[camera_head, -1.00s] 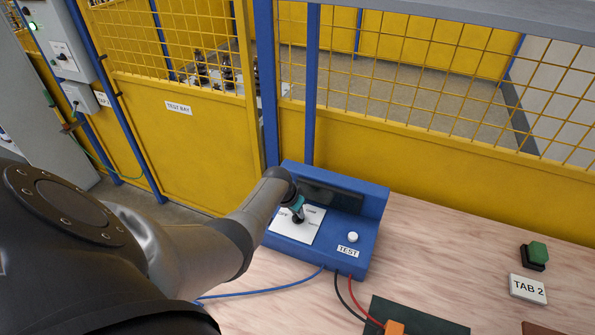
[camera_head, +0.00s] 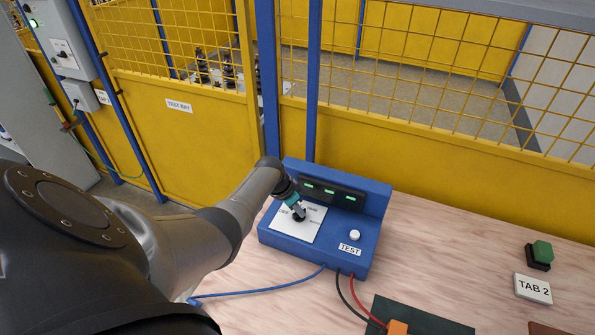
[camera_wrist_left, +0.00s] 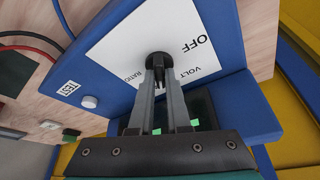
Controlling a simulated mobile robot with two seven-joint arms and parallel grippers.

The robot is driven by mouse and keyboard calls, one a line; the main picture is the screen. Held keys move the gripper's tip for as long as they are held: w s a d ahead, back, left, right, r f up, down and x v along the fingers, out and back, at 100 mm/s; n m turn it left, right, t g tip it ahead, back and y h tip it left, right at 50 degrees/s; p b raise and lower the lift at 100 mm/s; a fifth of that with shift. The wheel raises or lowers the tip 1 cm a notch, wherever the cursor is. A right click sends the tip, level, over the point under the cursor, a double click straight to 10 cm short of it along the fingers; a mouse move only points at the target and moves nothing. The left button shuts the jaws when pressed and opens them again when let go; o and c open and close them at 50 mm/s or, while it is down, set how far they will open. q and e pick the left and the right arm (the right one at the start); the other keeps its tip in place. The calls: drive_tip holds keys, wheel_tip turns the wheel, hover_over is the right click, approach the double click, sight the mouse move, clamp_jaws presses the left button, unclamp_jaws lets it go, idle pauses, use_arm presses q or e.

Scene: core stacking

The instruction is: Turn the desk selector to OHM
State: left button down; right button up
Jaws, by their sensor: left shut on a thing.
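The desk selector is a black knob (camera_wrist_left: 157,60) on a white dial plate (camera_head: 293,232) set in a blue test box (camera_head: 328,258). In the left wrist view the plate (camera_wrist_left: 118,52) shows the words OFF, VOLT and RATIO. I cannot read OHM; my fingers and the knob cover part of the plate. My left gripper (camera_head: 299,213) reaches down from the left, its two fingers (camera_wrist_left: 160,82) closed on the knob. Which label the knob points to is not clear. The box's display (camera_head: 330,192) shows green lit marks. My right gripper is not in view.
A white button (camera_head: 354,235) and a TEST label (camera_head: 350,250) are on the box's right front. Blue, black and red leads run from its front across the wooden desk (camera_head: 450,262). A green button (camera_head: 541,252) stands at the right. A yellow fence rises behind.

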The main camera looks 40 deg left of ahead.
use_arm(q)
drive_tip(key=c, duration=0.9)
unclamp_jaws()
drive_tip(key=shift+r, duration=0.1)
drive_tip(key=shift+s+a+r+p, duration=0.1)
drive_tip(key=shift+s+r+p, duration=0.1)
drive_tip(key=shift+r+p, duration=0.3)
drive_tip(key=shift+p+v, duration=1.9)
drive_tip(key=shift+v, duration=5.15)
